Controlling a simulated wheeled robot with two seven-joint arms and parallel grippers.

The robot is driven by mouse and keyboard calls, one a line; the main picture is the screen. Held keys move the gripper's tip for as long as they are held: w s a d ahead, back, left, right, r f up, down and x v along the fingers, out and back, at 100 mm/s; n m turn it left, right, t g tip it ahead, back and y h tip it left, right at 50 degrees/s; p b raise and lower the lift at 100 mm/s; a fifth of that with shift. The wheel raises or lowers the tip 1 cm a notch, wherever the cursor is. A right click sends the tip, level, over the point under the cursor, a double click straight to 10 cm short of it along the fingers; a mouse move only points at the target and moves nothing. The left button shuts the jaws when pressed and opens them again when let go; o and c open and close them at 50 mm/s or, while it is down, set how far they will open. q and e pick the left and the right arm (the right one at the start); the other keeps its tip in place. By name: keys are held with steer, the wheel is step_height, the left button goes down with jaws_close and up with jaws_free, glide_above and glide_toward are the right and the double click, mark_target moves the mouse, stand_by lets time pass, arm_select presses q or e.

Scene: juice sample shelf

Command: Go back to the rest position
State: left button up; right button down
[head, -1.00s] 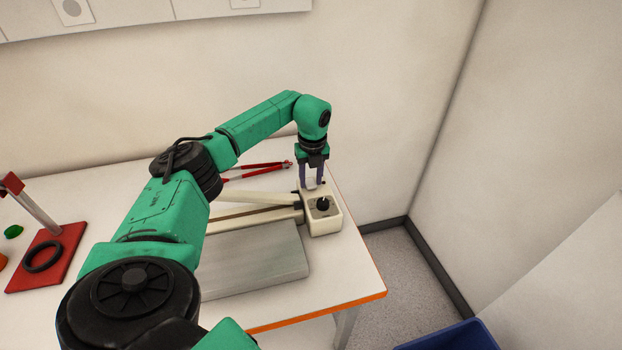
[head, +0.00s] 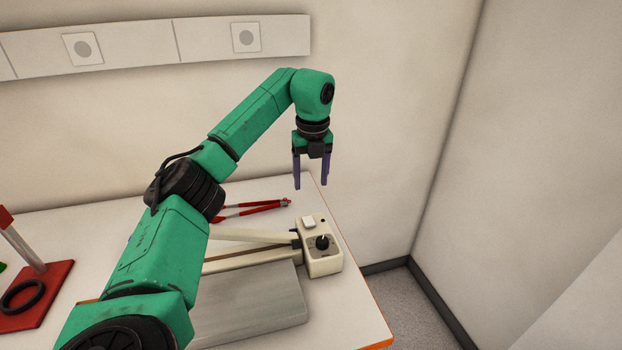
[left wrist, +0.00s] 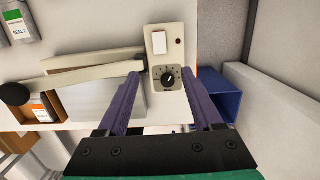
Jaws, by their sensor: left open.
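My left gripper (head: 311,172) is open and empty. It hangs with its purple fingers pointing down, above and behind the cream control box at the right end of the table. In the left wrist view the two fingers (left wrist: 165,100) are spread apart with nothing between them. The cream box (head: 318,262) has a black dial and a white switch. It also shows beyond the fingertips in the left wrist view (left wrist: 171,102). My right gripper is not in view.
Red-handled tongs (head: 260,208) lie behind the cream box. A grey plate (head: 255,305) lies in front. A red stand (head: 45,290) with a black ring is at the left. A blue bin (left wrist: 222,95) stands beyond the table edge. Walls close the back and right.

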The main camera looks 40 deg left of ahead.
arm_select(q)
steer(key=shift+r, duration=0.6)
